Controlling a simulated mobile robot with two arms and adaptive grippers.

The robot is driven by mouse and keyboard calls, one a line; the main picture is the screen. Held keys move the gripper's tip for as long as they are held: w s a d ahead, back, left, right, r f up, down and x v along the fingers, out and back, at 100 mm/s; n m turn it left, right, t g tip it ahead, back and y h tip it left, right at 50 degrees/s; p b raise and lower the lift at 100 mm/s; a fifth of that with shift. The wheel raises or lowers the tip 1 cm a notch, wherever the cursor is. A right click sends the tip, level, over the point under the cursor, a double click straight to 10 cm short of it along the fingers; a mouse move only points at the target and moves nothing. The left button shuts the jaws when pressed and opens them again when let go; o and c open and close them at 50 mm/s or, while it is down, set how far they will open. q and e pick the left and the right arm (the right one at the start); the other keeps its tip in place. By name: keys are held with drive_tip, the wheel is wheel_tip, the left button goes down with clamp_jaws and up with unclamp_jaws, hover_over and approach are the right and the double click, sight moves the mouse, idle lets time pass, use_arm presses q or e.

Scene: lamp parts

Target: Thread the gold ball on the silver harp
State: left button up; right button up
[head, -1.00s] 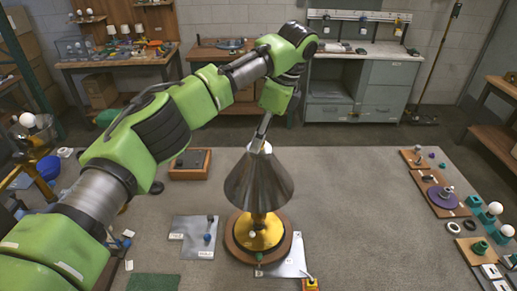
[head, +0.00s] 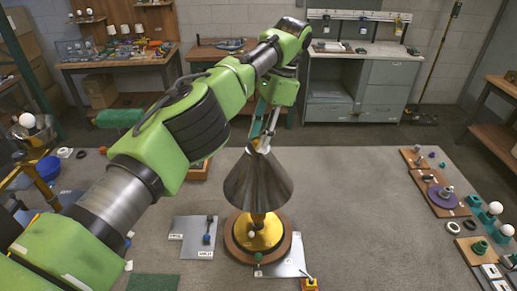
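A dark metal cone shade (head: 257,183) stands over a lamp with a brass disc (head: 262,237) on a round wooden base (head: 283,254). My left gripper (head: 262,145) points down at the top of the shade, its two slim fingers close together at the tips. I cannot tell whether they are open or shut on something small. The silver harp is not clearly visible; the shade and the fingers cover the place at its top. I cannot make out the gold ball. A small pale dot on the brass disc is too small to identify. My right gripper is not in view.
Grey plates (head: 196,240) lie left of and below the lamp, with a yellow box (head: 309,284) at the front. Wooden trays with a purple disc (head: 443,197), white balls and rings line the right edge. The grey tabletop (head: 360,200) right of the lamp is clear.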

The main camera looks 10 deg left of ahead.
use_arm(q)
drive_tip(key=shift+s, duration=0.1)
clamp_jaws()
drive_tip(key=shift+a+m+t, duration=0.1)
drive_tip(key=shift+m+t, duration=0.3)
drive_tip(key=shift+m, duration=1)
drive_tip(key=m+t, duration=0.1)
drive_tip(key=m, duration=0.3)
drive_tip(key=shift+y, duration=0.3)
drive_tip(key=shift+m, duration=0.3)
drive_tip(key=m+t, duration=0.1)
drive_tip(key=m, duration=0.2)
drive_tip(key=m+t, duration=0.1)
drive_tip(key=m, duration=0.2)
drive_tip(key=shift+s, duration=0.1)
